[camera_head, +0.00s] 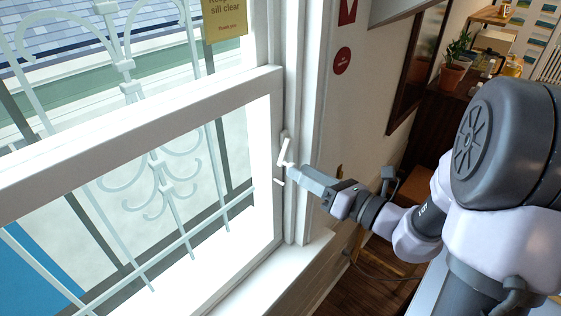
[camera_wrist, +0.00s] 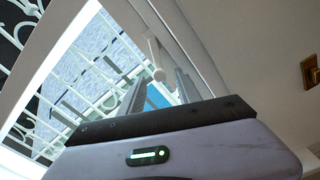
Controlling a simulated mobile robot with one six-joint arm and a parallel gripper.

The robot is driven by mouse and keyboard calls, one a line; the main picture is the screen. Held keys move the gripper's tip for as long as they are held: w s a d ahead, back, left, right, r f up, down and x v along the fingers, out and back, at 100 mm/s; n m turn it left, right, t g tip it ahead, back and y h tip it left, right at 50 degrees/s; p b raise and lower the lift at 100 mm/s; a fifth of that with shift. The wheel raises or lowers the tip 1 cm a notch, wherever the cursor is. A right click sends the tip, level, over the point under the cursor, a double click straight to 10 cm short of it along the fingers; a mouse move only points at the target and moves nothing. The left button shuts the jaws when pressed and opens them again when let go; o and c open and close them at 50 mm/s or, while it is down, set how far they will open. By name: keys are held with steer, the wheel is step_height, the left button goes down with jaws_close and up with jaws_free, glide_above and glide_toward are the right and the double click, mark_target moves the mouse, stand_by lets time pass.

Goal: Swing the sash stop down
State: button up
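The sash stop (camera_head: 284,150) is a small white lever on the window's right-hand jamb, tilted, in the head view. In the wrist view the sash stop (camera_wrist: 154,55) hangs from above, with a rounded knob at its lower end. My gripper (camera_head: 284,174) is at the jamb just below the sash stop. In the wrist view the two fingers of my gripper (camera_wrist: 158,82) stand apart, with the knob showing between or just beyond them. I cannot tell whether either finger touches it.
The white window sash (camera_head: 140,118) spans the left, with a pale iron grille (camera_head: 160,170) behind the glass. The sill (camera_head: 265,270) is clear. A yellow sign (camera_head: 224,18) hangs on the upper pane. A brass plate (camera_wrist: 310,72) is on the wall at right.

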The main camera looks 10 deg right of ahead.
mark_target(282, 166)
steer(key=x, duration=0.7)
